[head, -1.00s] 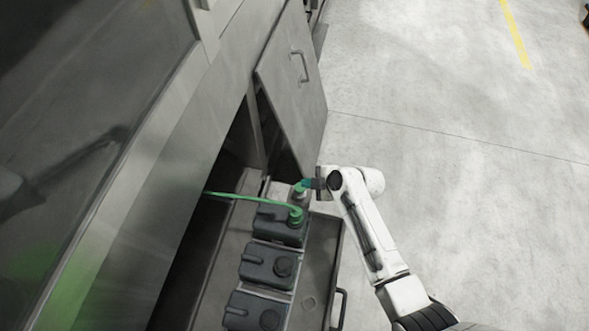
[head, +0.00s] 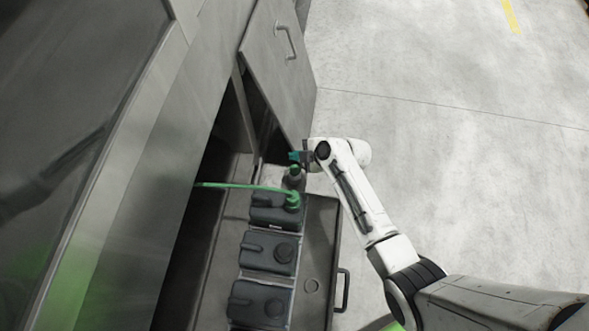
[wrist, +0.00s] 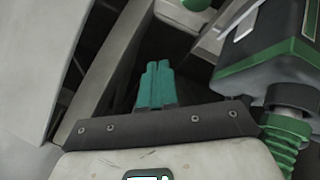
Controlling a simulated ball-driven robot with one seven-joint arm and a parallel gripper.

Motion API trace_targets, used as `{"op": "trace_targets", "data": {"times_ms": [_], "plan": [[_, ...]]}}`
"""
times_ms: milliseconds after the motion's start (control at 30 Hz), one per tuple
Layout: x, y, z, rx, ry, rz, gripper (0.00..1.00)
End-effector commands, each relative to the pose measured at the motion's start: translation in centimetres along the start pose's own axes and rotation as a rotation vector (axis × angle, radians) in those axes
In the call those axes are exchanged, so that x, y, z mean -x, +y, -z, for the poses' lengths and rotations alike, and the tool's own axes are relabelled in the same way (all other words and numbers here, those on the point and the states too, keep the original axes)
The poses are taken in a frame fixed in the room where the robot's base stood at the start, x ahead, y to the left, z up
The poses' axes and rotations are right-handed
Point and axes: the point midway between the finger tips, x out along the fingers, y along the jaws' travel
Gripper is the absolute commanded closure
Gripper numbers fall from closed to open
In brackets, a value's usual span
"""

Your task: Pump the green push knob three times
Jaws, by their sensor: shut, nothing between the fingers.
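The green push knob (head: 294,169) tops a small dark pump body (head: 293,181) at the far end of a row of dark canisters in the head view. My gripper (head: 294,156) is shut and empty, its teal fingers together just above and beyond the knob in the picture. A small gap seems to show between fingertips and knob; exact height is hard to tell. In the wrist view the closed teal fingers (wrist: 155,84) point up the picture. A green piece at that view's top edge is cut off, and I cannot tell if it is the knob.
More canisters (head: 268,254) stand in the grey tray (head: 319,235). An open metal door (head: 278,70) hangs close behind my gripper. Clear floor lies to the right.

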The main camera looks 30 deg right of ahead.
Motion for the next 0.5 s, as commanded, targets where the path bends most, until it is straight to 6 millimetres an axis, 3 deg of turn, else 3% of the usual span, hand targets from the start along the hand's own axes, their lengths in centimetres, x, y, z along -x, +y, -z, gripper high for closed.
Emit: {"op": "trace_targets", "data": {"times_ms": [500], "plan": [[-4.8, -3.5, -3.5, 0.001, 0.0, 0.001, 1.0]]}}
